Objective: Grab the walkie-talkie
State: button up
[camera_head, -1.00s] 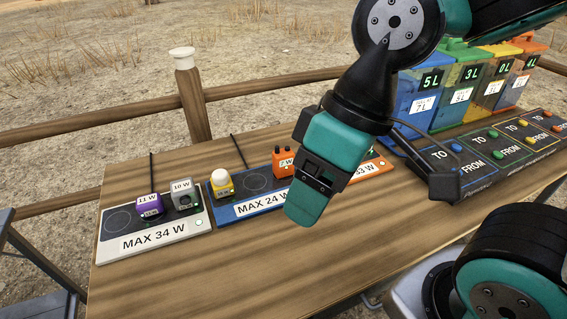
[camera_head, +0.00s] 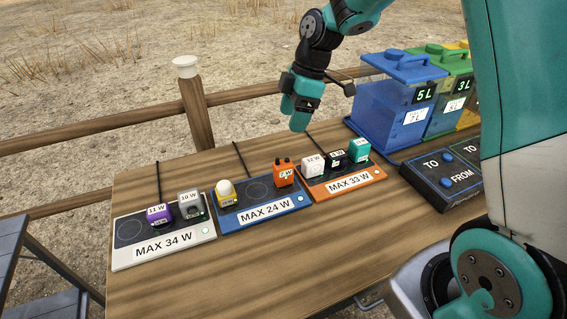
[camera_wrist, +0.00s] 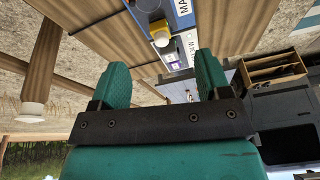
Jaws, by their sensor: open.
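Small devices with watt labels sit on three charging pads. An orange box with two knobs on top, marked 7 W (camera_head: 284,173), stands on the blue pad (camera_head: 238,217). A small black device (camera_head: 337,159) stands on the orange pad (camera_head: 318,194) between a white one (camera_head: 313,165) and a teal one (camera_head: 359,150). I cannot tell for certain which device is the walkie-talkie. My gripper (camera_head: 300,118) is above and behind the orange pad, apart from all devices. In the wrist view my gripper (camera_wrist: 162,75) is open, with nothing between its fingers.
The white pad (camera_head: 127,259) holds a purple device (camera_head: 159,212) and a grey one (camera_head: 190,205). A yellow device (camera_head: 226,194) is on the blue pad. A blue tank (camera_head: 385,112) and a control panel (camera_head: 437,168) stand right. The table's front is clear.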

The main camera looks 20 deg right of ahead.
aim_at(284, 163)
jog(key=w+d+f+n, duration=0.2)
jog(key=w+d+f, duration=0.1)
jog(key=w+d, duration=0.1)
jog(key=p+x, duration=0.3)
jog(key=x, duration=0.8)
jog(key=shift+s+a+p, duration=0.1)
jog(key=shift+s+p, duration=0.1)
jog(key=shift+p, duration=0.1)
jog(key=shift+p+x, duration=1.25)
jog(key=shift+x, duration=1.9)
jog(key=c, duration=1.1)
